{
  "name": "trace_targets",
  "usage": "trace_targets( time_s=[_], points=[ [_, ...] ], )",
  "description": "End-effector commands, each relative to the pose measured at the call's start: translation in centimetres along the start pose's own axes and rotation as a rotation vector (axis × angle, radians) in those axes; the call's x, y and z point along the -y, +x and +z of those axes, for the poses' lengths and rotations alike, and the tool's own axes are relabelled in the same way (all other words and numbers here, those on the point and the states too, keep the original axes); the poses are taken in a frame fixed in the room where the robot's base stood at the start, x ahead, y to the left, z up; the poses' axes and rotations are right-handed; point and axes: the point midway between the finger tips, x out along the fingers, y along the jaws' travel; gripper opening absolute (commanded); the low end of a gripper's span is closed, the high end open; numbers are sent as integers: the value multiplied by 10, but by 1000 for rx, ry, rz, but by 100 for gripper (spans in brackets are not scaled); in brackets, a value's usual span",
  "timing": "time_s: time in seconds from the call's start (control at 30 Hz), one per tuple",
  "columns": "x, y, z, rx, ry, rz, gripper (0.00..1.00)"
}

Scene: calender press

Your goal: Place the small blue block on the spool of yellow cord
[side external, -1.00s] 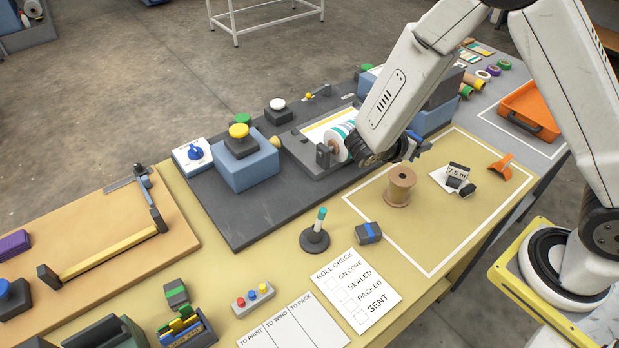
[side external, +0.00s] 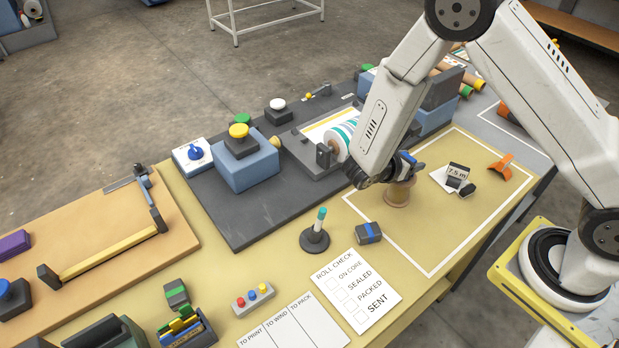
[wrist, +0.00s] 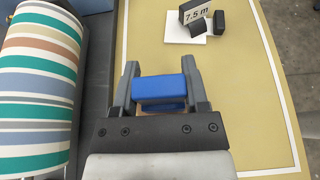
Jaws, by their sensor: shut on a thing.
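The small blue block (wrist: 160,92) is between the two fingers of my gripper (wrist: 160,76), which is shut on it, in the wrist view. In the side view a bit of blue (side external: 408,158) shows at my gripper (side external: 410,165). The spool of cord (side external: 397,194), tan-yellow with wooden ends, stands upright in the white-outlined area, its top covered by my gripper. The block is over the spool. I cannot tell whether they touch. In the wrist view only a sliver of brown shows below the block.
A striped roll (wrist: 40,85) lies close left of my gripper in the wrist view. The 7.5 m card (side external: 457,170) and an orange piece (side external: 501,167) are right of the spool. A dark block with a blue band (side external: 369,233) and a pen stand (side external: 315,238) are nearer the front.

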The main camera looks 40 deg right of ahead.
Motion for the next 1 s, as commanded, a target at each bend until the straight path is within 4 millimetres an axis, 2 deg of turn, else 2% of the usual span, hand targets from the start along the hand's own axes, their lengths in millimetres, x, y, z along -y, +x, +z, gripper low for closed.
trace_targets(
  time_s=[0.5,0.53,0.6,0.63,1.0],
  points=[
    [0,2,-6,0,-1,0,2],
    [0,2,-5,0,-1,0,67],
    [0,2,-5,0,0,0,89],
    [0,2,-5,0,0,0,93],
    [0,2,-4,-1,0,1,93]
  ],
)
